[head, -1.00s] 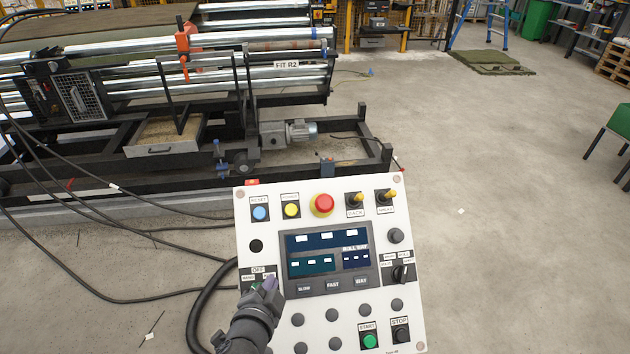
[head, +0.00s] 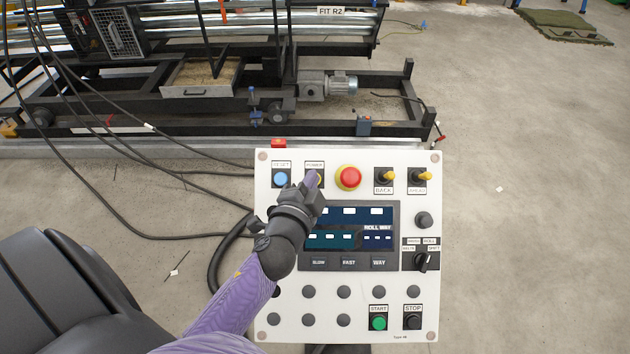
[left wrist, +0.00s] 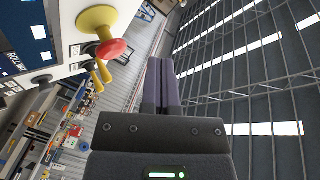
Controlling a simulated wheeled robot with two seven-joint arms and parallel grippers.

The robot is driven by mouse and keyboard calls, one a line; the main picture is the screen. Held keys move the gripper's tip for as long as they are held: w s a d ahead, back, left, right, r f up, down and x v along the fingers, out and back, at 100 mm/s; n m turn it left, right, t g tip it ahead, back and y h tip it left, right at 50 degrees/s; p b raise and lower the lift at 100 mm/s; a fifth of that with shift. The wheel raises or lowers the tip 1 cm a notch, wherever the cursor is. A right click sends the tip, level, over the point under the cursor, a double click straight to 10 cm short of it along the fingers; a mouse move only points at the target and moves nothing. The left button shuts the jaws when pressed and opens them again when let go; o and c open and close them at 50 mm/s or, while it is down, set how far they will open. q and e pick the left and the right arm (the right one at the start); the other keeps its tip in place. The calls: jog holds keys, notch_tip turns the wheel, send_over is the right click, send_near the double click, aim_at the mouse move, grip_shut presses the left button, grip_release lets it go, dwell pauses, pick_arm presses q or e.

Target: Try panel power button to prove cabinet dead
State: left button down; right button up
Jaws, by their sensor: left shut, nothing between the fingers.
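The white control panel (head: 432,300) stands upright before me. The screen (head: 350,218) shows blue and teal fields with white blocks. In the left wrist view, the shut fingers (left wrist: 162,84) point past the red stop button (left wrist: 113,49) on its yellow collar. My right gripper is not in view.
The red mushroom button (head: 348,177) is close right of the fingertips, and the blue RESET button (head: 281,179) is left. Two yellow toggles (head: 387,176) are farther right. Black cables (head: 130,205) run left of the panel. A roller machine (head: 200,110) stands behind; open floor lies right.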

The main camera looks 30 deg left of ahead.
pick_arm(q)
jog(key=w+f+b, duration=0.1)
jog(key=a+f+b, duration=0.1)
jog(key=f, duration=0.1)
jog(key=w+f+b, duration=0.1)
jog(key=shift+w+a+f, duration=0.15)
jog(key=shift+w+a, duration=0.2)
jog(key=shift+w+a+f+b, duration=0.25)
jog(key=shift+w+f+b, duration=0.2)
jog(key=shift+b, duration=0.2)
dwell(1.2)
jog(key=shift+w+a+f, duration=0.15)
jog(key=shift+w+f, duration=0.1)
jog(key=shift+w+a+f+b, duration=0.2)
jog(key=shift+f+b, duration=0.15)
jog(key=shift+b, duration=0.25)
dwell(0.5)
jog(key=shift+d+r, duration=0.1)
jog(key=shift+s+d+r+p, duration=0.2)
jog(key=shift+s+r+p, duration=0.3)
jog(key=shift+p, duration=0.2)
